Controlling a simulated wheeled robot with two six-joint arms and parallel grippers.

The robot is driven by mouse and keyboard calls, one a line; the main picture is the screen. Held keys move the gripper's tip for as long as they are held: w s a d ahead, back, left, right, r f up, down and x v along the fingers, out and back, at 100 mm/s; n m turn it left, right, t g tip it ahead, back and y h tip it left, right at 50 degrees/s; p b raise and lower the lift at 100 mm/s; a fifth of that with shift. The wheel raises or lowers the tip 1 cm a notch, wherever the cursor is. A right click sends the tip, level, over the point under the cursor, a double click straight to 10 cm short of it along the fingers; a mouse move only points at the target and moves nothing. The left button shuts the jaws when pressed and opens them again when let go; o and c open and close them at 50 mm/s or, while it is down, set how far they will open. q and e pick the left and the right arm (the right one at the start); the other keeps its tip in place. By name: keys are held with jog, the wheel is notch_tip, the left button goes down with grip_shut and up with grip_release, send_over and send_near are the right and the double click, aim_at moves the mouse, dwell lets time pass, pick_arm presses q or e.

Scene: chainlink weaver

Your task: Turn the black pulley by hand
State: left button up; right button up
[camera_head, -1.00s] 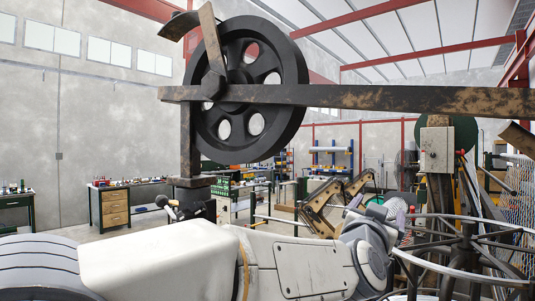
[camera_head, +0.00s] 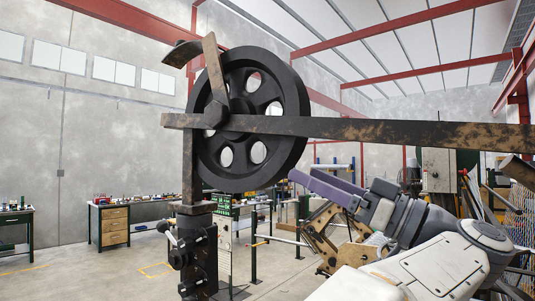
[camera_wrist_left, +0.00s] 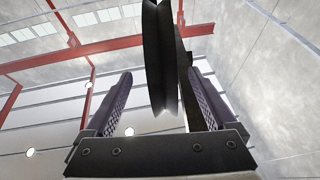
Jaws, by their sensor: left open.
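The black pulley (camera_head: 292,100) is a spoked wheel standing upright on a post, behind a long worn metal bar (camera_head: 390,131) in the head view. My left gripper (camera_head: 302,177) is just below and right of the pulley's lower rim, its purple-grey fingers pointing up and left. It is open and empty. In the left wrist view, the grooved pulley (camera_wrist_left: 158,55) shows edge-on, lined up with the gap between the left gripper's fingers (camera_wrist_left: 162,76). I cannot tell how far the rim is from the fingertips. My right gripper is not in view.
A dark post with a clamp-like stand (camera_head: 195,250) holds the pulley. A flat arm (camera_head: 216,70) crosses its hub. A workbench with wooden drawers (camera_head: 114,225) stands at the back left. Brown metal links (camera_head: 320,238) stand behind my arm.

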aim_at(291, 162)
pick_arm(q)
jog(key=p+x, duration=0.4)
jog(key=x, duration=0.1)
jog(key=shift+a+r, duration=0.1)
jog(key=shift+r, duration=0.4)
jog(key=shift+f+p+x, duration=0.15)
jog(key=shift+p+x, duration=0.2)
jog(key=shift+x, duration=0.75)
jog(key=shift+f+p+x, duration=0.15)
jog(key=shift+p+x, duration=0.15)
jog(key=shift+x, duration=0.85)
jog(key=shift+a, duration=0.1)
grip_shut()
